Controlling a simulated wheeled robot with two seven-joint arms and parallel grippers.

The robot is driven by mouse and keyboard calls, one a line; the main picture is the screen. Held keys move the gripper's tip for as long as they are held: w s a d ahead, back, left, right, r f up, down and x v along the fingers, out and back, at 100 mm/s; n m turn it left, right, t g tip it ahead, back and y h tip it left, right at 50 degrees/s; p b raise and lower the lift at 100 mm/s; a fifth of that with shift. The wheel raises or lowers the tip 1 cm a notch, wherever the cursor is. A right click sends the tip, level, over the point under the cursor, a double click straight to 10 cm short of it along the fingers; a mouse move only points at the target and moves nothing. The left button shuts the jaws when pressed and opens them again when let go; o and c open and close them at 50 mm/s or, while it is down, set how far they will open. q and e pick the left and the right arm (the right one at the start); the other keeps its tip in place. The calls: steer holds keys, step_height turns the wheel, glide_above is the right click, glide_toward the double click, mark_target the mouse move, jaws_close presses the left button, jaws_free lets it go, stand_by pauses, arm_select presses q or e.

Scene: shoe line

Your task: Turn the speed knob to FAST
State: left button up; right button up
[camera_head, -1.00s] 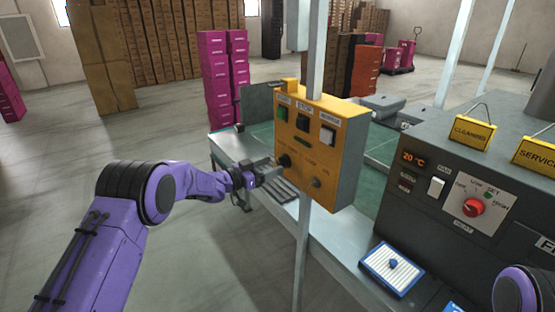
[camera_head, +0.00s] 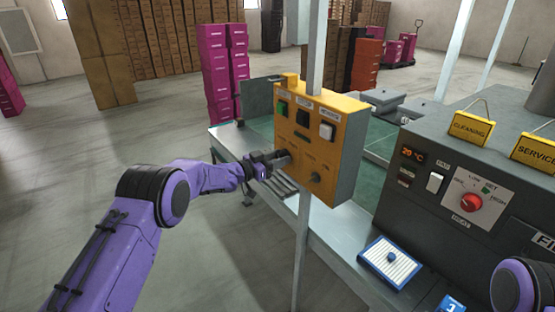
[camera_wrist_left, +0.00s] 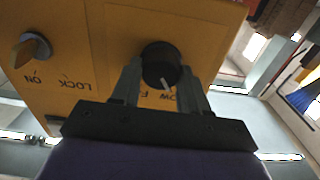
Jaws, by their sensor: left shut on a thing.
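The black speed knob (camera_wrist_left: 160,64) sits on the yellow control box (camera_head: 338,158). In the left wrist view the box is upside down. The knob's white pointer line aims down and slightly right, near partly covered letters that seem to read "OW" and "F". My left gripper (camera_head: 283,160) reaches the box's front face and covers the knob in the head view. In the left wrist view the left gripper's fingers (camera_wrist_left: 160,84) stand on either side of the knob, shut on it. My right gripper is out of view.
A key switch (camera_wrist_left: 32,48) marked ON and LOCK is beside the knob. The box hangs on a grey post (camera_head: 303,240). The conveyor (camera_head: 228,138) runs behind. A grey machine (camera_head: 420,215) with a red dial (camera_head: 471,203) stands at right. A blue-and-white pad (camera_head: 389,262) lies before it.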

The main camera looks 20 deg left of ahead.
arm_select(q)
steer(key=shift+s+d+f+m+b, duration=0.1)
steer(key=shift+f+m+b, duration=0.05)
steer(key=shift+m+b, duration=3.8)
steer(key=shift+s+f+m+b, duration=0.15)
steer(key=shift+m+b, duration=2.8)
steer(key=shift+b, duration=1.9)
steer(key=shift+w, duration=0.1)
steer(key=shift+r, duration=0.1)
steer(key=o, duration=1)
steer(key=shift+o, duration=0.2)
steer(key=b+v, duration=0.2)
steer(key=v, duration=0.8)
steer(key=shift+a+b, duration=0.25)
steer(key=shift+b, duration=0.05)
